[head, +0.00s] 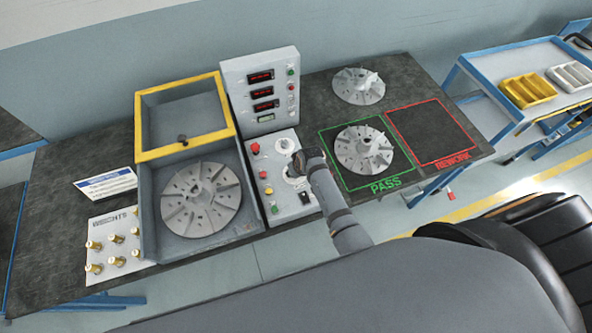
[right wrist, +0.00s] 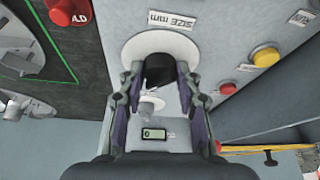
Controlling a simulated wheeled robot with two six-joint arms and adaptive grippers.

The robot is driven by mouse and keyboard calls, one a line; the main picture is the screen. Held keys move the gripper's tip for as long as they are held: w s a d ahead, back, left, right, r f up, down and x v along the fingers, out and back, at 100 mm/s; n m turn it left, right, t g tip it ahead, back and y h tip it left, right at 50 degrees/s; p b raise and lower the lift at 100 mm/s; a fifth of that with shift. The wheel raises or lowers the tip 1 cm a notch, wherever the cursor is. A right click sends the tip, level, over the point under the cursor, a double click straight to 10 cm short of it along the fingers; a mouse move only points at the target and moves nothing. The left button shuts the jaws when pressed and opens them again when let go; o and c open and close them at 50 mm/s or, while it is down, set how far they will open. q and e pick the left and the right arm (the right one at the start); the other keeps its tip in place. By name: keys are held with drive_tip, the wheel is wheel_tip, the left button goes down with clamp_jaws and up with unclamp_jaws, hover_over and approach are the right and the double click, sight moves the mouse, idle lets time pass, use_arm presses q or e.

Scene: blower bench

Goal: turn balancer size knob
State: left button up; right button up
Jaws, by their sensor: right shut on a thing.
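The size knob (right wrist: 158,70) is a dark knob on a round white dial plate (right wrist: 140,45), beside a "SIZE mm" label (right wrist: 172,20) in the right wrist view. My right gripper (right wrist: 157,82) is shut on the knob, one finger on each side of it. In the head view my right gripper (head: 299,162) is at the balancer's sloped control panel (head: 290,205), and it largely hides the knob there. My left gripper is not in view.
A red button (head: 255,148) and a yellow button (head: 268,190) are on the panel near the gripper. The display box (head: 262,88) rises behind. The yellow-framed guard (head: 185,152) is open over a finned disc (head: 201,198). Another disc (head: 363,148) lies on the PASS area.

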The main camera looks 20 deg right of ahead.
drive_tip(key=o, duration=1.2)
drive_tip(key=shift+c, duration=0.2)
drive_tip(key=shift+r, duration=0.1)
drive_tip(key=v, duration=0.7)
drive_tip(key=shift+r, duration=0.2)
drive_tip(key=shift+s, duration=0.1)
